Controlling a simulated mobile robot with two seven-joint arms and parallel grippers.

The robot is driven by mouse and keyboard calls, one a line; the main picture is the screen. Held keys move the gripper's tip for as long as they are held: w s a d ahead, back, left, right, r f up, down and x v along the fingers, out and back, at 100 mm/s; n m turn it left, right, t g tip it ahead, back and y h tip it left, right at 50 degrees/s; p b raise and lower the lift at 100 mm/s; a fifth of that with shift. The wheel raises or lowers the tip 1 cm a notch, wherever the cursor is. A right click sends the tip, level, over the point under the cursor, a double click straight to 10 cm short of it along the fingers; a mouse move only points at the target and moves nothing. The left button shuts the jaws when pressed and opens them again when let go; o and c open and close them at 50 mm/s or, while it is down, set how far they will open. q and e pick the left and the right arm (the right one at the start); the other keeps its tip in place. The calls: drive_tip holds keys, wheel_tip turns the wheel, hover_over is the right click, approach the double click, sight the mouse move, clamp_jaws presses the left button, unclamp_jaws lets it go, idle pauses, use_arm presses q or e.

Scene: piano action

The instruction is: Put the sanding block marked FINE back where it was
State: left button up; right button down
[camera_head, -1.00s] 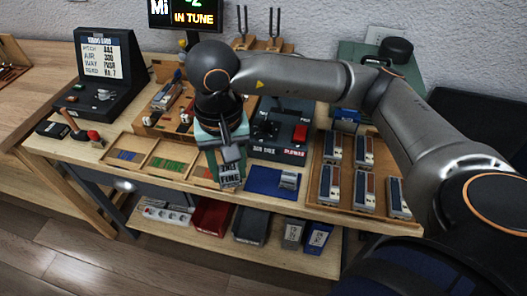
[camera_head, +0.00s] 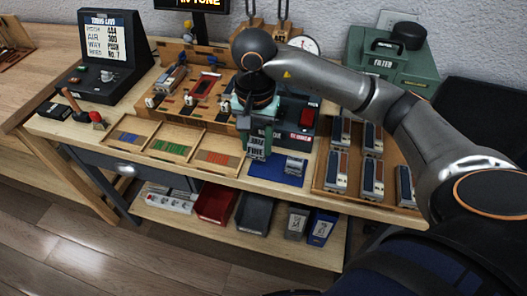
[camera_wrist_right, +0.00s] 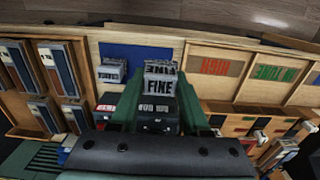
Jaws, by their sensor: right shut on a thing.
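The sanding block marked FINE (camera_head: 257,153) is grey with dark lettering and hangs in my right gripper (camera_head: 259,138). In the right wrist view the FINE block (camera_wrist_right: 158,84) sits between the two green fingers, its label facing the camera. In the head view it appears between the tray of coloured strips and the blue mat (camera_head: 266,178); its height above the bench is hard to tell. A wooden tray (camera_head: 318,186) on the right holds several similar-looking blocks, their labels not readable. My left gripper is not in view.
A small grey block (camera_head: 295,165) stands on the blue mat. A three-part wooden tray (camera_head: 190,164) with blue, green and red strips lies left of it. A dark device with a red part (camera_head: 309,118) stands behind the mat. Bins sit on the lower shelf.

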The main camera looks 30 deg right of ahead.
drive_tip(key=shift+w+d+f, duration=0.25)
drive_tip(key=shift+d+f, duration=0.2)
drive_tip(key=shift+f, duration=0.2)
drive_tip(key=shift+w+d+f, duration=0.2)
drive_tip(key=shift+d+f, duration=0.25)
drive_tip(key=shift+f, duration=0.15)
drive_tip(key=f, duration=0.3)
drive_tip(key=shift+w+d+p, duration=0.15)
drive_tip(key=shift+d+p, duration=0.15)
drive_tip(key=shift+d, duration=0.05)
drive_tip(key=shift+f, duration=0.4)
drive_tip(key=shift+f, duration=0.15)
drive_tip(key=shift+c, duration=1.9)
unclamp_jaws()
wheel_tip(320, 180, up, 12)
